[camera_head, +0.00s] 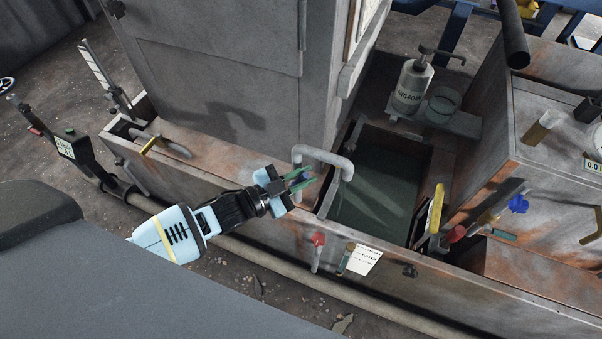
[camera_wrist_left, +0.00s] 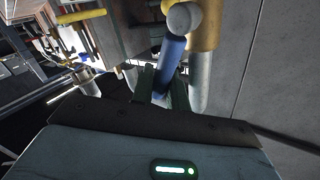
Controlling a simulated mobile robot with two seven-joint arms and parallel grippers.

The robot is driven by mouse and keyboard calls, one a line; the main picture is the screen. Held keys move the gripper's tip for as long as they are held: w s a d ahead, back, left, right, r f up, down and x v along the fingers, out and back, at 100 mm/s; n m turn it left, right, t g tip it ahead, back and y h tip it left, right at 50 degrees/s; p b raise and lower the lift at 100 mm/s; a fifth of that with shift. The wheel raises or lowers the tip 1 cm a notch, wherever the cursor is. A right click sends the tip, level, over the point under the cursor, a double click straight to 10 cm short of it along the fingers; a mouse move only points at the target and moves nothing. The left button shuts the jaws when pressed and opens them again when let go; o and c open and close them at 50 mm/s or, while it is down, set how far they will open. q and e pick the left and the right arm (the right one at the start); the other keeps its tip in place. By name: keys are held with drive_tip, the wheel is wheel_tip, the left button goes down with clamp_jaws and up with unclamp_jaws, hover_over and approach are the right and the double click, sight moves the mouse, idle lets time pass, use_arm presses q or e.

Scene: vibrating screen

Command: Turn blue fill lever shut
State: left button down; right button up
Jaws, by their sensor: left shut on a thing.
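The blue fill lever (camera_wrist_left: 172,55) shows in the left wrist view as a blue bar beside a grey and yellow pipe (camera_wrist_left: 205,55). My left gripper (camera_wrist_left: 163,87) is shut on the lever, with its green fingers on either side of it. In the head view the gripper (camera_head: 302,180) is at the tank's near wall, just below the bent pale spout (camera_head: 325,157). A little blue shows there between the fingers, which hide much of the lever. My right gripper is in neither view.
The spout hangs over a tank (camera_head: 435,160) of dark liquid. A red-knobbed lever (camera_head: 318,239) and a white label (camera_head: 363,261) are on the front wall, right of the gripper. A pump bottle (camera_head: 411,85) and glass jar (camera_head: 443,104) stand behind the tank.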

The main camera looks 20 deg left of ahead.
use_arm(q)
drive_tip(key=shift+d+m+g+y+p, duration=0.3)
drive_tip(key=shift+d+m+y+p, duration=0.15)
drive_tip(key=shift+p, duration=0.3)
wheel_tip(320, 180, down, 6)
drive_tip(key=d+m+g+y+p, duration=0.2)
drive_tip(key=m+y+p, duration=0.4)
drive_tip(key=m, duration=0.1)
drive_tip(key=shift+d+p, duration=0.35)
drive_tip(key=shift+p, duration=0.05)
drive_tip(key=shift+s+f+y, duration=0.1)
drive_tip(key=shift+y, duration=0.25)
drive_tip(key=c, duration=1.7)
unclamp_jaws()
drive_tip(key=shift+s, duration=0.1)
